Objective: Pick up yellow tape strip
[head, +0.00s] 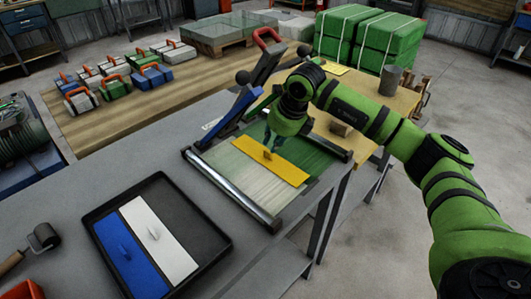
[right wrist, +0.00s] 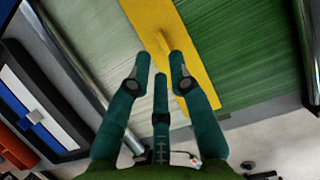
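The yellow tape strip (head: 284,173) lies flat across a green and pale sheet (head: 240,171) on the grey bench, with a small raised tab on its middle. My right gripper (head: 272,142) is just above and behind the strip, pointing down. In the right wrist view the strip (right wrist: 196,67) runs beyond the fingertips, and its tab (right wrist: 163,42) stands in front of them. The fingers of my right gripper (right wrist: 160,67) are spread apart with nothing between them and do not appear to touch the tab. My left gripper is in neither view.
A black tray (head: 219,244) holds a blue strip (head: 131,255) and a white strip (head: 160,240), each with a tab. Metal rails (head: 232,192) flank the sheet. A tool with a red handle (head: 267,38) stands behind it. A roller (head: 44,237) lies at left.

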